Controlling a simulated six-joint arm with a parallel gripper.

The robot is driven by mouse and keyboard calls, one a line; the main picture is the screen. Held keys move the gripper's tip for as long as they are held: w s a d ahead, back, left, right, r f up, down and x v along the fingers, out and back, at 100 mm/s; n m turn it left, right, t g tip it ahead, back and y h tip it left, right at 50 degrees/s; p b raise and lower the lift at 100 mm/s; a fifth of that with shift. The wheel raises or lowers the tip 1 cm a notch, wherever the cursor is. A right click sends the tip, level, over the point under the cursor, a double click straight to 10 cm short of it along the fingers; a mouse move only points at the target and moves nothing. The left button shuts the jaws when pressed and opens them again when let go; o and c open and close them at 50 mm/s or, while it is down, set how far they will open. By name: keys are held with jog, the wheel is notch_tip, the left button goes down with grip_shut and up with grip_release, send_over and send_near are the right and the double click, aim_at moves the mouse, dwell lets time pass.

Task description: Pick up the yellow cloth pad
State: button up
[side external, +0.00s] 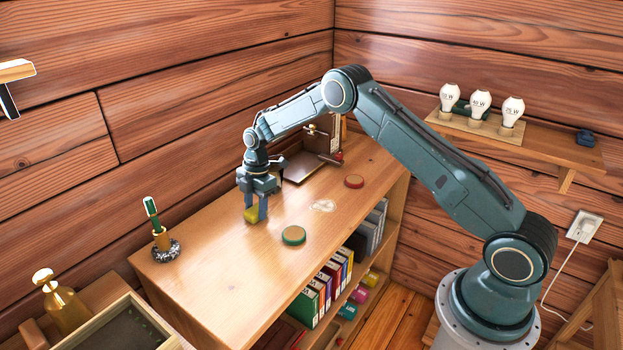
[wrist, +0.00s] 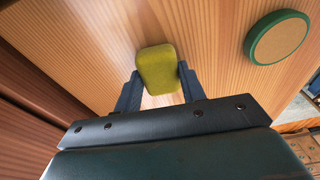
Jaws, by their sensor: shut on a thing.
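The yellow cloth pad (side external: 251,215) is a small yellow-green block with rounded corners. It is at the wooden shelf top, toward the wall side. My gripper (side external: 256,208) points down over it and is shut on it. In the wrist view the pad (wrist: 158,69) sits between the two blue fingers of my gripper (wrist: 160,88), one on each side. I cannot tell whether the pad's underside touches the wood or is slightly above it.
A green-rimmed disc (side external: 293,236) lies right of the pad, also in the wrist view (wrist: 276,37). A red disc (side external: 354,181) and a pale patch (side external: 323,206) lie farther right. A green-handled item in a holder (side external: 160,238) stands left. A metal tray (side external: 305,168) is behind.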

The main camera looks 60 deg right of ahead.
aim_at(256, 209)
jog(key=shift+r, duration=0.15)
notch_tip(256, 209, up, 20)
dwell(0.8)
dwell(0.4)
jog(key=shift+o, duration=0.9)
jog(key=shift+c, duration=0.5)
jog(key=shift+f, duration=0.2)
